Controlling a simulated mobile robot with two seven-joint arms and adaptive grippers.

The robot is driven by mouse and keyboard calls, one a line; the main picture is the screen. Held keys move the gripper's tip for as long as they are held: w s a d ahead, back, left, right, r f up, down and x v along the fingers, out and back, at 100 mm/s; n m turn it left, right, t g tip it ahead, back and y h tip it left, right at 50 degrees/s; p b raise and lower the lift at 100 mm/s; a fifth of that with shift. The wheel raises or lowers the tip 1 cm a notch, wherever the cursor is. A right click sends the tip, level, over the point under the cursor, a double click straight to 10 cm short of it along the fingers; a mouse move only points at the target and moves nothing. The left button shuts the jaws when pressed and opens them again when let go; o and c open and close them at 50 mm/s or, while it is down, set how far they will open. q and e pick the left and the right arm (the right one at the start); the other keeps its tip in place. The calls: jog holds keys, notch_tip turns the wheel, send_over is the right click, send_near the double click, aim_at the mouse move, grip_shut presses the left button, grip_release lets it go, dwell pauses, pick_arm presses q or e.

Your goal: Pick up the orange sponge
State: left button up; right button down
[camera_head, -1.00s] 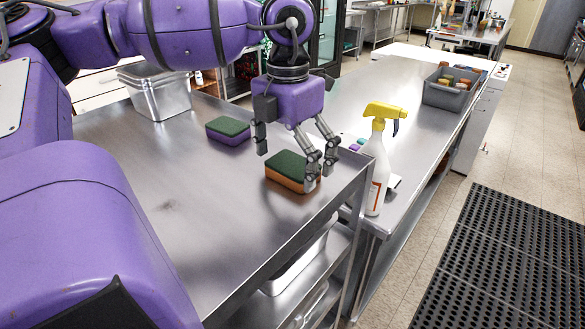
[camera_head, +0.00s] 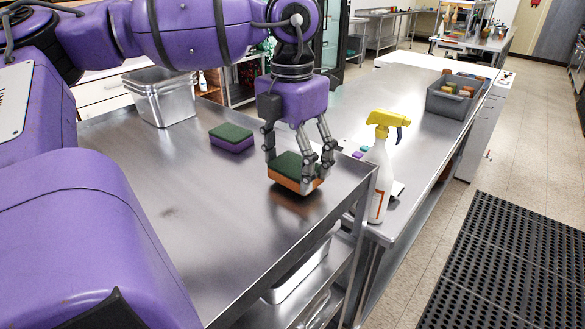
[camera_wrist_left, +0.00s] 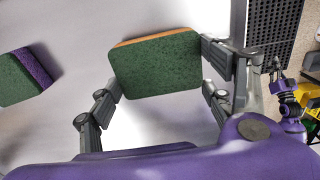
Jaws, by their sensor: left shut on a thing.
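The orange sponge (camera_head: 285,182) has a dark green top and is near the right edge of the steel table (camera_head: 200,240). My left gripper (camera_head: 293,172) points down, with its fingers on opposite sides of the sponge, shut on it. The sponge looks slightly tilted and a little above the table, with a dark shadow under it. In the left wrist view the sponge (camera_wrist_left: 157,65) shows its green face and a thin orange edge between the fingers.
A purple sponge (camera_head: 231,146) with a green top lies to the left. Steel pans (camera_head: 165,105) stand at the back left. A spray bottle (camera_head: 378,170) stands just right of the table on another counter. A grey bin (camera_head: 450,103) holds several items farther back.

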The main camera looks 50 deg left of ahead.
aim_at(283, 170)
pick_arm(q)
jog(key=r+p, duration=0.1)
jog(key=s+r+p, duration=0.1)
jog(key=r, duration=0.1)
jog(key=r+p, duration=0.1)
jog(key=r, duration=0.1)
jog(key=shift+s+a+r, duration=0.15)
jog(key=shift+s+a, duration=0.1)
jog(key=shift+s, duration=0.15)
jog(key=s+a+r+p, duration=0.5)
jog(key=s+a+r, duration=0.1)
jog(key=s, duration=0.4)
jog(key=shift+s+r, duration=0.2)
jog(key=shift+s, duration=0.15)
pick_arm(e)
jog(key=w+a+r+t, duration=0.1)
jog(key=w+r, duration=0.3)
jog(key=r, duration=0.4)
jog(key=shift+a+r, duration=0.3)
jog(key=shift+a, duration=0.1)
jog(key=shift+w, duration=0.1)
